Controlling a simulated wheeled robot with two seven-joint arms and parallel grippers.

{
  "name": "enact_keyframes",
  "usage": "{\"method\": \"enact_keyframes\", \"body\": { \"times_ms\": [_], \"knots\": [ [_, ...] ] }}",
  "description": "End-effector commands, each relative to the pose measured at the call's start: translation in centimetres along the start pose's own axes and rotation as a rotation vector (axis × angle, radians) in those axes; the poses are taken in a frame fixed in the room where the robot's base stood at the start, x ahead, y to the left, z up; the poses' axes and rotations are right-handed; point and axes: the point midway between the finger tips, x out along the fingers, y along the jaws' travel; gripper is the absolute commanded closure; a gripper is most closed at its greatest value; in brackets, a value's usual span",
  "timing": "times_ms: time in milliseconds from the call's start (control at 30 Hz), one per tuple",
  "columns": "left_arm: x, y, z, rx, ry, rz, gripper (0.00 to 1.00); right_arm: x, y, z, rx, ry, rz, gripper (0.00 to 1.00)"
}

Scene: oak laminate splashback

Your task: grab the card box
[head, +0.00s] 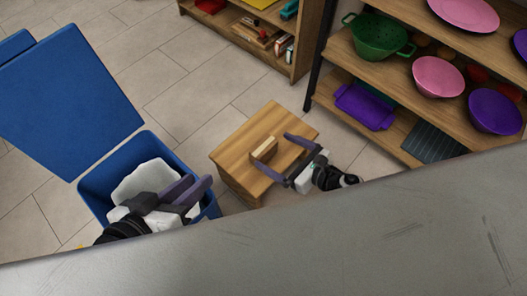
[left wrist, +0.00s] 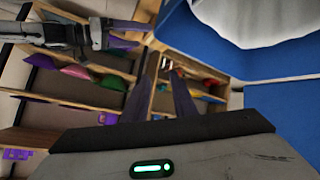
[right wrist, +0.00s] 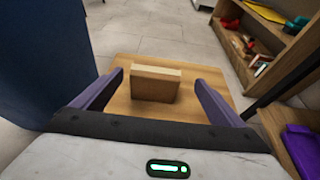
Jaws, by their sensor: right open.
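The card box (head: 264,149) is a small tan block standing on the wooden stool (head: 236,157). My right gripper (head: 273,150) is open above the stool, with its purple fingers either side of the box in the head view. In the right wrist view the box (right wrist: 156,86) shows between the fingertips (right wrist: 158,77); no touch is seen, and I cannot tell the exact depth. My left gripper (head: 200,180) is over the blue bin, its fingers a little apart with nothing between them. In the left wrist view, its fingers (left wrist: 160,62) also stand apart.
The blue bin (head: 178,160) with a white liner and raised lid (head: 70,100) stands left of the stool. A shelf (head: 385,62) with bowls and a purple tray (head: 364,107) is at the right. A bookcase (head: 264,55) stands behind. A grey surface (head: 270,250) fills the front.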

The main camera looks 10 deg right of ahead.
Motion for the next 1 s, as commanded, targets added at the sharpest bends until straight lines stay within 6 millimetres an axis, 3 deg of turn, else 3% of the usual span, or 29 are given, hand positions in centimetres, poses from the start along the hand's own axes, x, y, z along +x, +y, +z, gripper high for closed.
{"method": "enact_keyframes", "body": {
  "times_ms": [400,700,733,1000],
  "knots": [
    [-0.1,0.7,-0.6,-0.013,0.046,0.033,0.75,5.0,0.7,0.3,0.004,-0.001,-0.002,0.08],
    [-0.3,0.9,-0.9,-0.016,0.055,0.039,0.75,5.6,0.7,0.5,0.003,0.000,-0.002,0.08],
    [-0.3,0.9,-0.9,-0.016,0.055,0.039,0.75,5.5,0.7,0.5,0.003,0.000,-0.002,0.09],
    [-0.4,1.0,-1.0,-0.015,0.056,0.040,0.75,5.5,0.7,0.5,0.003,0.000,-0.002,0.51]
  ]
}}
